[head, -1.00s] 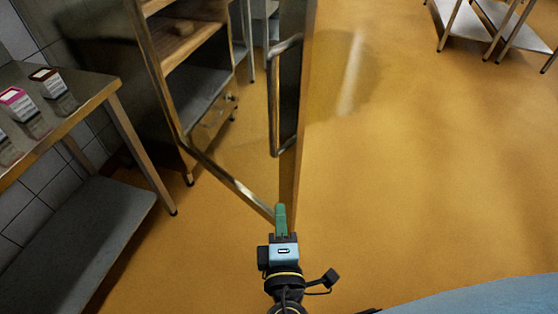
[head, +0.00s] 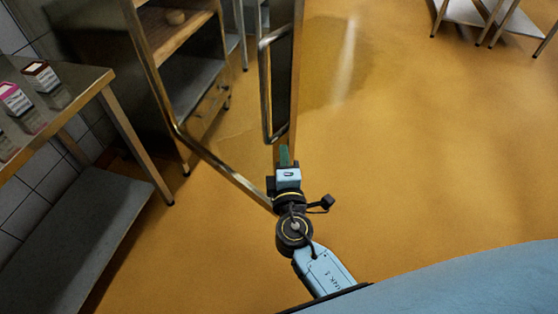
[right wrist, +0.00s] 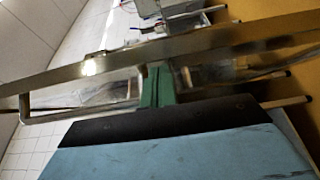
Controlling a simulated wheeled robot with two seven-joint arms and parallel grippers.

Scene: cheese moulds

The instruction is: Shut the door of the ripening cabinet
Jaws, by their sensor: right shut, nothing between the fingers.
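The ripening cabinet (head: 192,92) stands at the upper left, with wooden shelves inside. Its glass door (head: 236,182) has a metal frame and stands open, swung out towards me. The door's long bar handle (head: 265,90) is on the stile at the right. My right gripper (head: 285,153) is shut and empty, its green fingers at the lower part of that stile, just below the handle. In the right wrist view the fingers (right wrist: 157,85) reach the door's metal frame (right wrist: 215,42); I cannot tell whether they touch it. My left gripper is not in view.
A metal table (head: 85,85) with small cartons (head: 41,76) and a lower shelf (head: 75,230) stands at the left, near the door. Metal racks (head: 470,14) stand at the upper right. The orange floor right of the door is clear.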

